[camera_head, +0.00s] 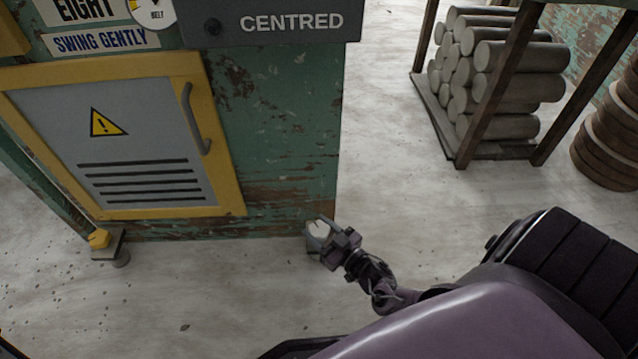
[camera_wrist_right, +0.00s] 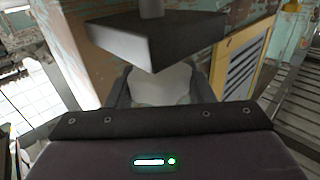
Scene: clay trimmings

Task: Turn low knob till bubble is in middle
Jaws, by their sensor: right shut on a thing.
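My right gripper (camera_head: 320,232) is low by the right bottom corner of the green cabinet (camera_head: 285,120). It is shut on a pale, rounded knob (camera_head: 318,227). In the right wrist view the knob (camera_wrist_right: 165,85) sits between the two dark fingers, partly hidden by the gripper body. A dark square block (camera_wrist_right: 155,40) with a short stem is just above it in that view. The dark panel (camera_head: 285,23) reads CENTRED; no bubble shows in either view. My left gripper is not in view.
The cabinet has a yellow-framed door (camera_head: 140,140) with a handle. A rack of grey clay rolls (camera_head: 485,75) stands at the back right.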

